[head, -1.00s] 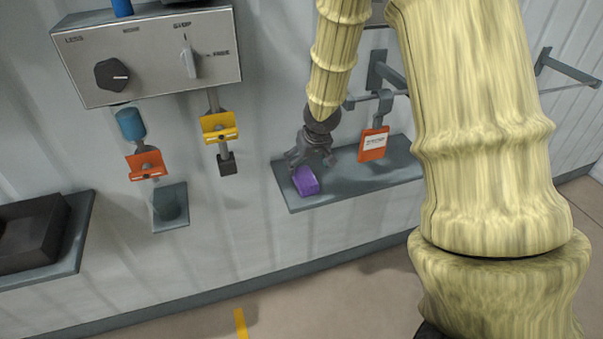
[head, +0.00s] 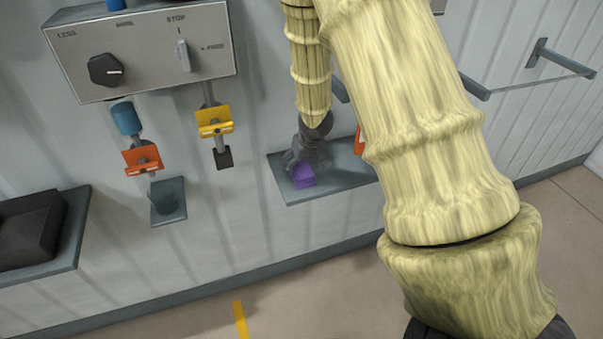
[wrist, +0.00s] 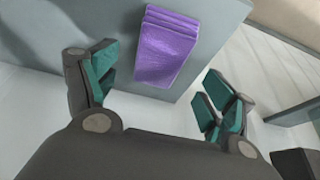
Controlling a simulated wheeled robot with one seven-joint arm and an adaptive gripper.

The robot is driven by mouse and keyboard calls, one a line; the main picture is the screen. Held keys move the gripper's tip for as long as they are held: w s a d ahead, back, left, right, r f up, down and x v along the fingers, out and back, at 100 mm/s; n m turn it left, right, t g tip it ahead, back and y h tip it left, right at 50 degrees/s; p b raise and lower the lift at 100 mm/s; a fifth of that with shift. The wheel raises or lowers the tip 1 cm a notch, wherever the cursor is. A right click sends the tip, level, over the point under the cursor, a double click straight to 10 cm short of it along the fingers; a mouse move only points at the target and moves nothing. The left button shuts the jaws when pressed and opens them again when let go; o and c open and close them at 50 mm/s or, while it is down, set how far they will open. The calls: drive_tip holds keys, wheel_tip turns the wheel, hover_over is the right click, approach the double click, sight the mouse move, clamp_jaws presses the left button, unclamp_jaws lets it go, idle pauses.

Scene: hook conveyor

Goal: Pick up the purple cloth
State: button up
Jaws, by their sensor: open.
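The purple cloth (head: 303,175) is a small folded stack lying on a grey wall shelf (head: 335,187). In the wrist view the cloth (wrist: 167,47) shows its folded layers and lies beyond and between my open fingers, near the shelf's edge. My gripper (head: 304,158) is right above and behind the cloth in the head view. In the wrist view my gripper (wrist: 160,90) has its two teal-padded fingers spread wide with nothing between the pads. Whether a finger touches the cloth cannot be told from the head view.
An orange tag (head: 359,140) by the shelf is mostly hidden behind my arm. A control panel (head: 140,52) with a knob and lever is on the wall at left, with yellow (head: 214,121) and orange (head: 142,159) hanging pieces below. A dark bin (head: 30,228) sits on a left shelf.

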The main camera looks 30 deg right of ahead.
sight(302, 170)
drive_tip(key=shift+p+x, duration=0.6)
drive_tip(key=shift+x, duration=1.75)
drive_tip(key=shift+s, duration=0.15)
drive_tip(key=c, duration=1.1)
